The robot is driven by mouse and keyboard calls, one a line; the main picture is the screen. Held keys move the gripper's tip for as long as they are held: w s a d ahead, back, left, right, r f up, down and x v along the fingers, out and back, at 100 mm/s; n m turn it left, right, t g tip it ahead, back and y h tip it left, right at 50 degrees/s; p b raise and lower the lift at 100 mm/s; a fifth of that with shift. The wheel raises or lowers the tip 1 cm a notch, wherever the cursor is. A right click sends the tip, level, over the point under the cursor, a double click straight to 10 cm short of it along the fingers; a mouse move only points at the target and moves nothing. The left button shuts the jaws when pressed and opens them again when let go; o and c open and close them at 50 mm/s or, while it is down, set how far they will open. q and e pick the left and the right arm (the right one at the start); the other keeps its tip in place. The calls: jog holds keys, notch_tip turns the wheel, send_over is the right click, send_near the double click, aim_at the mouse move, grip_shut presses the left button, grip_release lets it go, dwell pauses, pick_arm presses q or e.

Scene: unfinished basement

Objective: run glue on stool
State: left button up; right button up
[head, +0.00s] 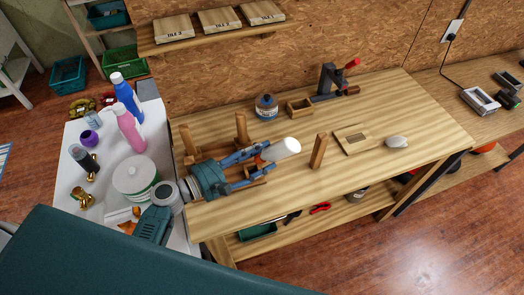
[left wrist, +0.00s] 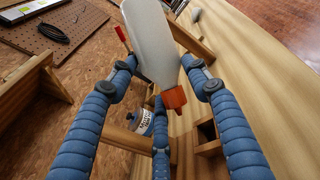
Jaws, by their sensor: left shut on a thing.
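My left gripper (head: 262,162) comes in from the left over the workbench (head: 420,115). Its blue fingers are shut on a white bottle (head: 283,148), likely the glue, with an orange tip (head: 262,157). The bottle lies tilted in the fingers; the left wrist view shows its white body (left wrist: 150,40) and orange tip (left wrist: 173,97). Below and behind the gripper are wooden stool parts with upright legs (head: 241,128), largely hidden by the hand. My right gripper is out of view.
A blue-labelled jar (head: 266,106), a small wooden box (head: 299,107) and a red-handled clamp (head: 335,80) stand at the back. A wooden plate (head: 353,139) and a white rounded object (head: 397,142) lie to the right. Bottles and a white tub (head: 135,176) crowd the left table.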

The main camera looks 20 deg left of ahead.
pick_arm(q)
jog(key=shift+a+g, duration=0.1)
jog(key=shift+g, duration=0.2)
jog(key=shift+f, duration=0.3)
jog(key=shift+f+b, duration=2.05)
jog(key=shift+f, duration=0.1)
